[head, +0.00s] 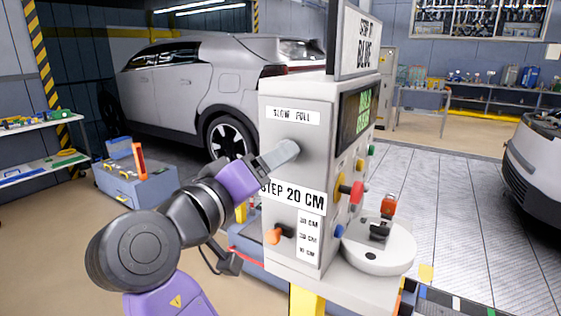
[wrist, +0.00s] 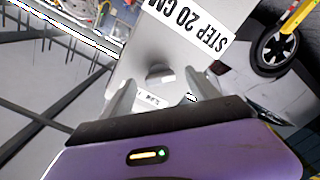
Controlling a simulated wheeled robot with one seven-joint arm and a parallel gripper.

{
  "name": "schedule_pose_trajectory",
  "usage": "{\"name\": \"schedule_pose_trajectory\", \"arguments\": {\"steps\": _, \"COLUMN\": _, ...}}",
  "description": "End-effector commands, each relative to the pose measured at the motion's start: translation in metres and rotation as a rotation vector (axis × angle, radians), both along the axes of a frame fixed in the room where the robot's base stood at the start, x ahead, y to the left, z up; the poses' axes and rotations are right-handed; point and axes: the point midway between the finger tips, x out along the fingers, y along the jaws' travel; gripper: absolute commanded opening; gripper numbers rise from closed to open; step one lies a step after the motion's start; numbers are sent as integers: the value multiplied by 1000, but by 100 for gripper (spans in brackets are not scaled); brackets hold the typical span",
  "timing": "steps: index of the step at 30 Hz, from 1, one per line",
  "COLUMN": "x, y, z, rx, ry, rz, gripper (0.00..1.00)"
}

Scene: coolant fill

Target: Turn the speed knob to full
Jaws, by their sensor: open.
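The control console (head: 285,185) is a light grey box with a "SLOW FULL" label (head: 293,116) on its left face and a "STEP 20 CM" label below. My gripper (head: 283,154) is at this face, just under the "SLOW FULL" label. It hides the knob area in the head view. In the wrist view a grey round knob (wrist: 160,72) stands out from the panel between and just beyond my open fingertips (wrist: 160,92). I cannot tell whether the fingers touch it, nor which way the knob points. The "SLOW FULL" label's text is not readable in the wrist view.
An orange lever (head: 273,236) sits lower on the same face, beside a scale of centimetre marks. The console's right side carries coloured buttons, a screen (head: 357,113) and a red-topped joystick (head: 388,207). A silver car (head: 190,85) stands behind; a blue cart (head: 135,180) is left.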

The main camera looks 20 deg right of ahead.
Motion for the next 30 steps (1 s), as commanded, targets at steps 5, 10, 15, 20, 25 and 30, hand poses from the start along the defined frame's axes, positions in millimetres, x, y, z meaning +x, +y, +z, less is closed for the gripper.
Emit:
{"name": "schedule_pose_trajectory", "arguments": {"steps": 5, "x": -15, "y": 21, "z": -1, "rx": 2, "ry": -1, "rz": 2, "gripper": 69}}
{"name": "schedule_pose_trajectory", "arguments": {"steps": 10, "x": -21, "y": 28, "z": 0, "rx": 1, "ry": 0, "rz": -1, "gripper": 69}}
{"name": "schedule_pose_trajectory", "arguments": {"steps": 15, "x": -22, "y": 29, "z": 0, "rx": 1, "ry": 0, "rz": -1, "gripper": 69}}
{"name": "schedule_pose_trajectory", "arguments": {"steps": 20, "x": -21, "y": 29, "z": 0, "rx": 1, "ry": 0, "rz": -1, "gripper": 69}}
{"name": "schedule_pose_trajectory", "arguments": {"steps": 25, "x": -19, "y": 31, "z": 4, "rx": -9, "ry": -16, "rz": 12, "gripper": 69}}
{"name": "schedule_pose_trajectory", "arguments": {"steps": 30, "x": 2, "y": 51, "z": 26, "rx": -51, "ry": -86, "rz": 145, "gripper": 69}}
